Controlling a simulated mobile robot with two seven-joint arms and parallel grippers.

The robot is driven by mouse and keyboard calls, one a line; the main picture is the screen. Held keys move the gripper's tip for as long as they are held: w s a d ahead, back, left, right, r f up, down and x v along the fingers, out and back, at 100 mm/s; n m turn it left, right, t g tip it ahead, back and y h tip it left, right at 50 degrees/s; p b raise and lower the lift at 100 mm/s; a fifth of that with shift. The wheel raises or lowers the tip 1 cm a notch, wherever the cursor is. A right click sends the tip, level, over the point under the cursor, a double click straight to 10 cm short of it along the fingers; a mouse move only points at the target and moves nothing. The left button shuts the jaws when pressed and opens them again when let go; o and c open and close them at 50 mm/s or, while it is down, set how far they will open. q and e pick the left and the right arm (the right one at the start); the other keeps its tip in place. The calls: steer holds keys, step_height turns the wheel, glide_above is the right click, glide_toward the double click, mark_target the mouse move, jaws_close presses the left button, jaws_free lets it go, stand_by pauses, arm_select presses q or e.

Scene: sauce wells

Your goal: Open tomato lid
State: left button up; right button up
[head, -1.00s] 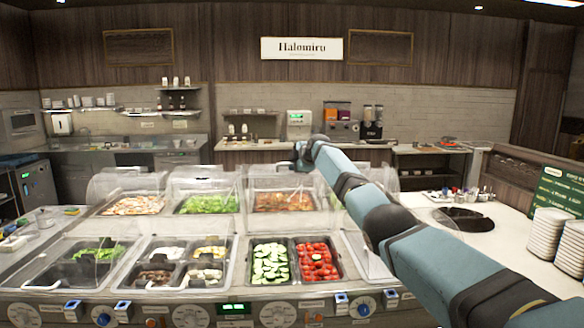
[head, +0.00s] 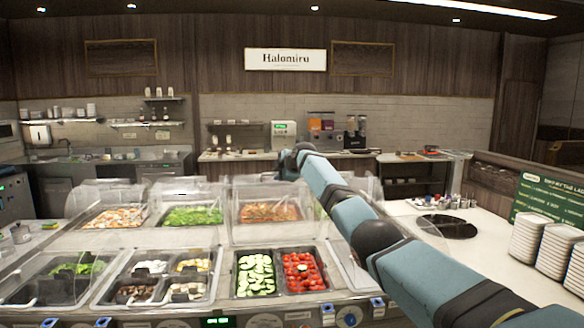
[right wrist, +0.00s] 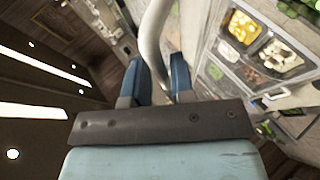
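The tomatoes (head: 301,271) fill the right half of the double front pan, beside the sliced cucumbers (head: 255,274). A clear lid panel (head: 350,268) slants at the right side of this pan. Its edges are faint, so I cannot tell how far it is open. My right gripper (head: 290,157) is at the far end of the arm, above the back row of pans. In the right wrist view its two blue fingers (right wrist: 160,80) stand apart. A curved silver bar (right wrist: 155,35) shows between them, with a gap to the right finger. My left gripper is not in view.
More pans of greens and toppings stand to the left, under clear covers (head: 190,190). Control knobs (head: 349,316) line the front edge. At right, a white counter (head: 490,250) holds stacked plates (head: 530,236) and a black round plate (head: 446,226). My arm crosses the right side.

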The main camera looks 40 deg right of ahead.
steer(key=d+b+v, duration=0.1)
steer(key=b+v, duration=0.2)
steer(key=v, duration=0.9)
steer(key=shift+s+a+b, duration=0.3)
steer(key=shift+a+b, duration=0.05)
steer(key=shift+a, duration=0.1)
steer(key=shift+r, duration=0.1)
